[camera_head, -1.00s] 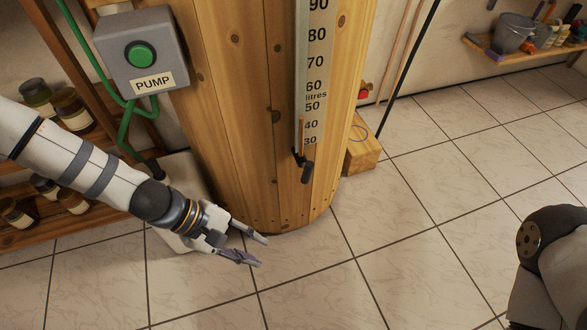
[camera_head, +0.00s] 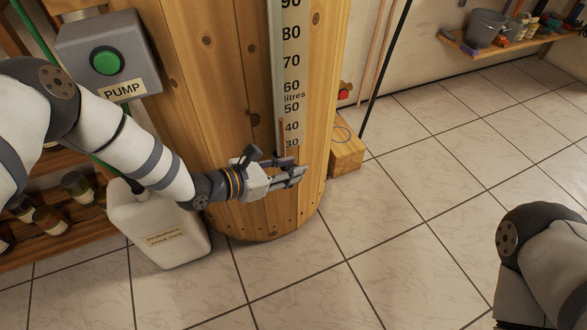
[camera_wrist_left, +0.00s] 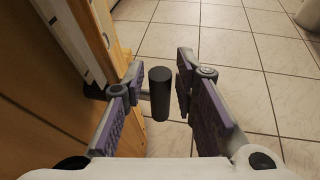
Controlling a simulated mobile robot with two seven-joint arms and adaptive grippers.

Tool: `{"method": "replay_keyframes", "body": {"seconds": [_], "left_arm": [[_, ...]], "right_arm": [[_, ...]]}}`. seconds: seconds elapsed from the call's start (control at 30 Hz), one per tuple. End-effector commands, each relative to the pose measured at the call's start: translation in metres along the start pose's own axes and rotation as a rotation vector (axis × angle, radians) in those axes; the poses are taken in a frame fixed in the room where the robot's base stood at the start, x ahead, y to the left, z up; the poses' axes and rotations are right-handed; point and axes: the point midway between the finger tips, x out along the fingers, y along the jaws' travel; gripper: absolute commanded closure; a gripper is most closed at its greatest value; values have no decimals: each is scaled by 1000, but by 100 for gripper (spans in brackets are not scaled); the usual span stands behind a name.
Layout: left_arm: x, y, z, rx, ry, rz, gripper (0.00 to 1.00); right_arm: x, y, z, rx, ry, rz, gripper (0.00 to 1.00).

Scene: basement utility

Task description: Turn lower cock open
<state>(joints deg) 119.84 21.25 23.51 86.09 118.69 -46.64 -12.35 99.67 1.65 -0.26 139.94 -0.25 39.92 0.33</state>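The lower cock is at the foot of the litre gauge (camera_head: 288,80) on the wooden barrel. In the head view my left gripper (camera_head: 296,173) covers most of it. In the left wrist view its dark cylindrical handle (camera_wrist_left: 160,93) stands between the two fingers of my left gripper (camera_wrist_left: 163,88), with a stub towards the barrel on the left. The fingers are open on either side of the handle, with small gaps showing. My right gripper is out of view.
The pump box (camera_head: 108,60) with a green button is on the barrel's left. A pale jerrycan (camera_head: 160,232) stands on the floor below my left arm. A wooden block (camera_head: 346,157) lies right of the barrel. The tiled floor at right is clear.

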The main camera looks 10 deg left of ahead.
Motion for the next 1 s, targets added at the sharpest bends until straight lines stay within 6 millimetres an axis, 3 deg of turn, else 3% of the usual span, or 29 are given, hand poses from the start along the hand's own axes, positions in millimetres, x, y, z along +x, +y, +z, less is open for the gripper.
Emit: {"method": "replay_keyframes", "body": {"seconds": [0.1,0.37,0.5,0.67,0.8,1.0], "left_arm": [[12,0,-1,0,2,-1,74],[14,0,0,0,1,0,74],[14,0,0,0,1,0,100],[14,0,-1,-3,-7,0,100],[11,1,-7,-32,-118,-2,100],[9,1,-2,-35,-180,-8,100]], "right_arm": [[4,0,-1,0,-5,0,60],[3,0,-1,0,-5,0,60],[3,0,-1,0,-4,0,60],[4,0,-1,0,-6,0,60],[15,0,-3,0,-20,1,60],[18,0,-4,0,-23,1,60]]}}
